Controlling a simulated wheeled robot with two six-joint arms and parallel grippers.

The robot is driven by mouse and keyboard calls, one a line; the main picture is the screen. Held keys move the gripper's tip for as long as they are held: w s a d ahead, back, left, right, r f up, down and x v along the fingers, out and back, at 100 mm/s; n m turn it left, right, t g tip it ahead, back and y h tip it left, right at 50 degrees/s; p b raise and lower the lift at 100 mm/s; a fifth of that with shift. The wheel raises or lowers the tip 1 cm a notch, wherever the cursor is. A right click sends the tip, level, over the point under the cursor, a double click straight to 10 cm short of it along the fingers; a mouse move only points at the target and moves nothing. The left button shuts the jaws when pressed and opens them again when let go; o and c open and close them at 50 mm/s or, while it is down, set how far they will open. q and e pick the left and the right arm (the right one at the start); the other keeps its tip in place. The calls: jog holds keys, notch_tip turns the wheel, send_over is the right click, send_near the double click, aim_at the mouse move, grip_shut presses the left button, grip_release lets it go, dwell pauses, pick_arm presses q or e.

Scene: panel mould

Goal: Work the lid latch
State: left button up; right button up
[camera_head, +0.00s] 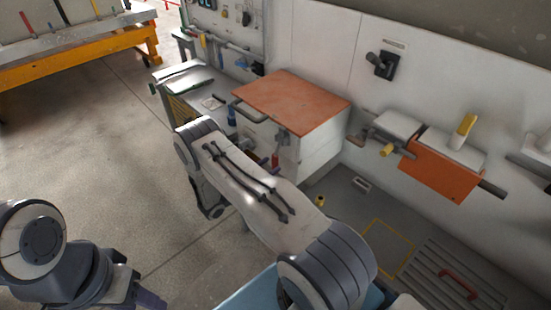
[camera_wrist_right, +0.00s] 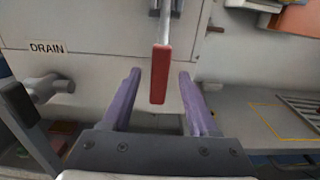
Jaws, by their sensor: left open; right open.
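A white box (camera_head: 318,148) with an orange-brown lid (camera_head: 290,103) stands against the wall; the lid lies flat on top. On its front is a latch lever with a red grip (camera_head: 275,160), hanging down from a grey rod. In the right wrist view the red grip (camera_wrist_right: 160,82) shows between the two purple fingers of my right gripper (camera_wrist_right: 159,72). The fingers are open, with a gap on each side of the grip. My right arm hides much of the box front in the head view. My left gripper (camera_head: 148,299) is low at left, mostly hidden, away from the box.
A DRAIN label (camera_wrist_right: 47,48) and a valve with a dark handle (camera_wrist_right: 18,103) are left of the latch. An orange block (camera_head: 440,170) and a yellow handle (camera_head: 463,130) are on the wall at right. A red handle (camera_head: 458,284) is on a slatted panel. The floor at left is clear.

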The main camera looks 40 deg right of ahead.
aim_at(273, 163)
jog(key=shift+w+d+p, duration=0.15)
jog(key=shift+d+p, duration=0.25)
jog(key=shift+d, duration=1.4)
grip_shut()
